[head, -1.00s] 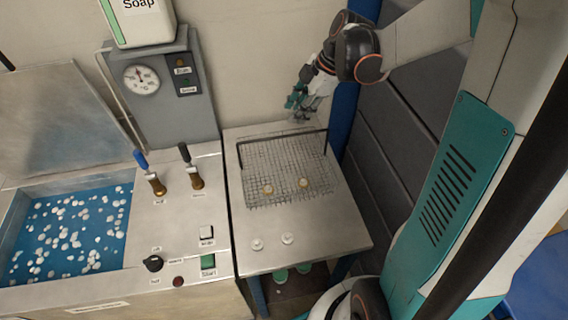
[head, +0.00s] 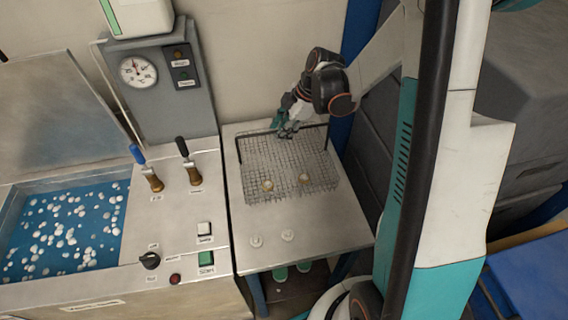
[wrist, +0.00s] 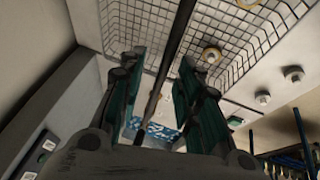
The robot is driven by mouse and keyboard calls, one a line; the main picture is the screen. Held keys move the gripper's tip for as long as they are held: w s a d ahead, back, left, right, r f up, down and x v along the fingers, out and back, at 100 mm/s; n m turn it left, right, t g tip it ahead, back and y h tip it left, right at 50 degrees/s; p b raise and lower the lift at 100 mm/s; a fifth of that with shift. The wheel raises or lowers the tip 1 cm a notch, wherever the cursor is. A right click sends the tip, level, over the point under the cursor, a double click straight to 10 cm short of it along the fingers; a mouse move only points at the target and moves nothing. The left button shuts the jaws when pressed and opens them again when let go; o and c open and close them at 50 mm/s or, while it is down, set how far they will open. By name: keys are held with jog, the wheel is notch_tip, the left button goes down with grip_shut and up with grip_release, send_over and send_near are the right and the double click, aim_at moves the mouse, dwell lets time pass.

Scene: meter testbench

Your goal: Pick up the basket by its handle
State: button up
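The wire basket (head: 262,165) sits on the steel side table, with small brass-coloured rings on its mesh floor. Its dark handle (head: 310,127) stands up at the basket's far side. My gripper (head: 284,127) is at the handle bar, near its middle. In the wrist view my gripper (wrist: 160,95) is open, with one green-padded finger on each side of the dark handle bar (wrist: 172,55). Gaps show between the bar and both fingers. The basket mesh (wrist: 235,40) shows beyond the fingers in the wrist view.
At left is a bath (head: 65,225) with white balls on blue, beside levers (head: 190,165) and a gauge column (head: 160,95). A wall is close behind.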

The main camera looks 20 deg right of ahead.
jog(key=shift+w+a+f, duration=0.15)
jog(key=shift+a+f, duration=0.15)
jog(key=shift+f, duration=0.3)
jog(key=shift+c, duration=0.2)
grip_shut()
jog(key=shift+r, duration=0.2)
